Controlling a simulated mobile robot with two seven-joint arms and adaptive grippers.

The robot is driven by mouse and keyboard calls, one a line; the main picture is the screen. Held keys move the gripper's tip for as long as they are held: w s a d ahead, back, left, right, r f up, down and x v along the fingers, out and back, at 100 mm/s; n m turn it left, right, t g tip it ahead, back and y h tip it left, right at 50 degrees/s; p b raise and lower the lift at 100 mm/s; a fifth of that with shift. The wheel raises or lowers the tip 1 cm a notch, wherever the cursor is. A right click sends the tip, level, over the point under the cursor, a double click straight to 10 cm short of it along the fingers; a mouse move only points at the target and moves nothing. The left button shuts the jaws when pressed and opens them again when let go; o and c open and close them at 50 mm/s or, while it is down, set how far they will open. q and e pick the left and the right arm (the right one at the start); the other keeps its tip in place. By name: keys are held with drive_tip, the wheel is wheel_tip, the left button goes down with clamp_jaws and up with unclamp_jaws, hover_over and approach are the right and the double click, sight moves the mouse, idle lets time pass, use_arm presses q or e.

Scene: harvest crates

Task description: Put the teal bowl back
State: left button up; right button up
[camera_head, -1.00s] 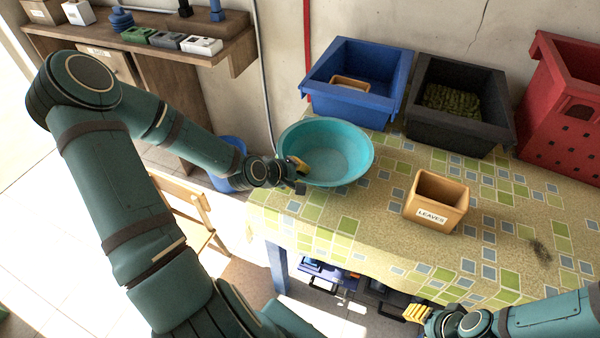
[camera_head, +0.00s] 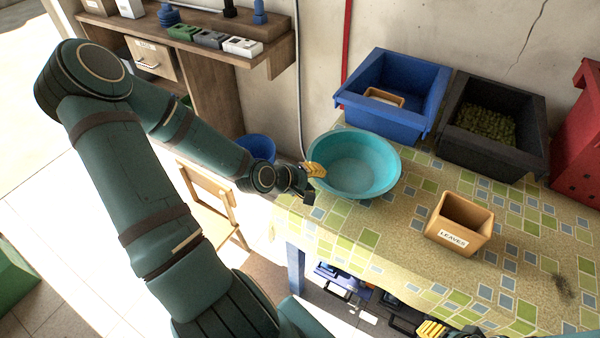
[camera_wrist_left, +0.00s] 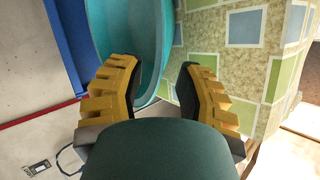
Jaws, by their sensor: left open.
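The teal bowl (camera_head: 356,165) stands upright on the tiled-pattern tablecloth, near the table's left end and in front of the blue crate. It looks empty. My left gripper (camera_head: 308,180) is at the bowl's left rim, with its fingers apart. In the left wrist view the bowl (camera_wrist_left: 125,40) fills the upper middle, and its rim runs down toward the gap between the open yellow fingers (camera_wrist_left: 158,90). I cannot tell whether the fingers touch it. My right gripper (camera_head: 436,330) shows only partly at the bottom edge, and its opening is unclear.
A blue crate (camera_head: 425,112) with a small tan tray, a black crate (camera_head: 520,152) holding green stuff and a red crate (camera_head: 584,150) line the back. A tan box labelled LEAVES (camera_head: 468,215) stands right of the bowl. A wooden shelf (camera_head: 225,50) is at the back left.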

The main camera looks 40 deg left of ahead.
use_arm(q)
drive_tip(key=p+v, duration=0.3)
drive_tip(key=v, duration=0.2)
drive_tip(key=shift+s+a+r, duration=0.1)
drive_tip(key=shift+s+r, duration=0.15)
drive_tip(key=shift+s, duration=0.05)
drive_tip(key=shift+s, duration=0.1)
idle(0.3)
